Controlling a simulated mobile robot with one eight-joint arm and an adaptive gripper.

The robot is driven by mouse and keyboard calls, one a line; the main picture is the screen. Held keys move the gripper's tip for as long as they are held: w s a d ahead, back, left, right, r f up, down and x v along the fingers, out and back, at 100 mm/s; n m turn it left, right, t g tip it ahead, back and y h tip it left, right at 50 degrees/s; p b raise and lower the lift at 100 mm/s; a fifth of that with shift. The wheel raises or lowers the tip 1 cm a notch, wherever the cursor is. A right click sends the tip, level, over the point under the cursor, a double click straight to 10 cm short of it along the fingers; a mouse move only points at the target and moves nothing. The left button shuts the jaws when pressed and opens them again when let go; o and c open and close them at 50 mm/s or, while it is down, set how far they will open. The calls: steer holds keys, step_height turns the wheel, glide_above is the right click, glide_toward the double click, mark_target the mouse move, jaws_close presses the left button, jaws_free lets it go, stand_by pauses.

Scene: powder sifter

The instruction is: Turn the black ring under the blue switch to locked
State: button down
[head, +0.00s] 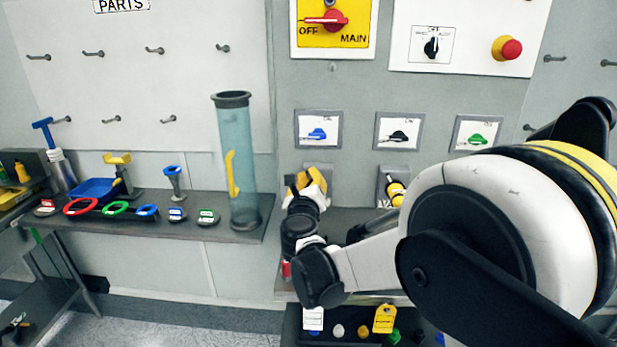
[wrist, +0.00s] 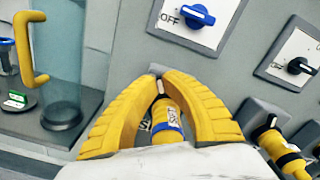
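The blue switch (head: 317,134) sits on a white plate on the grey panel. It also shows at the top of the wrist view (wrist: 188,15), its handle lying roughly sideways. Below it, a yellow cylinder (wrist: 166,112) with a blue band (wrist: 163,132) sticks out from the panel. My gripper (wrist: 161,79) has its yellow fingers on both sides of this cylinder, tips close together near its far end. I cannot tell whether they touch it. I cannot make out a black ring on it; the fingers may hide it. In the head view my gripper (head: 307,180) covers this spot.
The black switch (head: 398,136) and green switch (head: 477,139) are to the right. A second yellow cylinder, with a black band (wrist: 283,152), is close on the right. A tall clear tube (head: 237,165) stands on the bench to the left. Tags (head: 384,318) hang below.

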mark_target(326, 172)
steer(key=shift+d+r+m, duration=0.1)
steer(key=shift+m, duration=0.2)
steer(key=shift+d+r+m, duration=0.2)
steer(key=shift+d+m, duration=0.15)
steer(key=shift+m, duration=0.55)
steer(key=d+m, duration=0.1)
steer(key=m, duration=0.2)
steer(key=shift+d+m, duration=0.2)
steer(key=shift+m, duration=0.1)
steer(key=m, duration=0.2)
steer(key=d+m, duration=0.1)
steer(key=m, duration=0.1)
steer(key=d+m, duration=0.1)
steer(key=m, duration=0.1)
steer(key=shift+s+d+f, duration=0.1)
steer(key=shift+f, duration=0.15)
steer(key=c, duration=1.5)
jaws_free()
steer(key=shift+c, duration=0.2)
